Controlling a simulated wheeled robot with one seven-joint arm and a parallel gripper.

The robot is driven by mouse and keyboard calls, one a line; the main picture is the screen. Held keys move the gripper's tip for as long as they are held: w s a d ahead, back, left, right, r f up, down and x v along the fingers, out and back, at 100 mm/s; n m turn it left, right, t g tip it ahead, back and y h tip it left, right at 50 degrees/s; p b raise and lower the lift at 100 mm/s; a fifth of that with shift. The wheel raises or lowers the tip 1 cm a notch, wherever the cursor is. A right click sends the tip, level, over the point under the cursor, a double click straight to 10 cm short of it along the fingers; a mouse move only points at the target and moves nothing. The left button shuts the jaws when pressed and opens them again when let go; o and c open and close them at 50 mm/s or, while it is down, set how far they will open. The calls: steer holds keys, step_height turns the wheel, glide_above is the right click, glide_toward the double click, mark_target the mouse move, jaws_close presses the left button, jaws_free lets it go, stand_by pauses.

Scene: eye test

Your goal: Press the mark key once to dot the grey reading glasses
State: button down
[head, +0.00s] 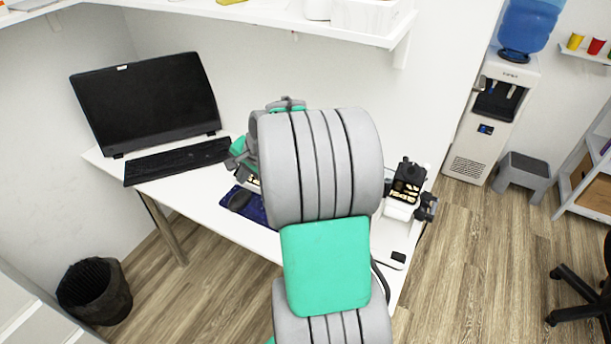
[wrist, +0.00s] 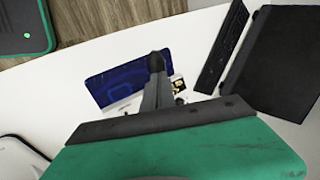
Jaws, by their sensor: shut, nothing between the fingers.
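In the wrist view my gripper (wrist: 157,62) is shut and empty, its dark tips above or in front of a blue mat (wrist: 112,82). In the head view my arm hides most of the gripper and the middle of the desk. The blue mat (head: 257,212) shows at the arm's left, with a dark rounded shape on or over it that I cannot identify. I cannot make out the grey reading glasses or the mark key in either view. A black device (head: 408,185) on a white base stands at the desk's right end; its keys are too small to tell.
The white desk (head: 185,195) holds a black screen (head: 148,100) and keyboard (head: 178,161); both also show at the right of the wrist view. A shelf (head: 260,14) overhangs the back. A bin (head: 93,291) stands at left, a water dispenser (head: 495,115) at right.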

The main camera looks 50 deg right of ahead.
steer(key=s+d+f+m+t+p, duration=0.1)
steer(key=d+f+m, duration=0.1)
steer(key=d+m, duration=0.4)
steer(key=s+d+f+m+t+h+p, duration=0.1)
steer(key=d+m, duration=0.5)
steer(key=d, duration=1)
steer(key=shift+s+d+f+m+t+p, duration=0.35)
steer(key=shift+f+t+p, duration=0.25)
steer(key=shift+f, duration=0.35)
steer(key=shift+f, duration=0.1)
step_height(320, 180, down, 9)
steer(key=b, duration=0.6)
steer(key=shift+r, duration=0.2)
steer(key=shift+f+b, duration=0.35)
steer(key=shift+f, duration=0.05)
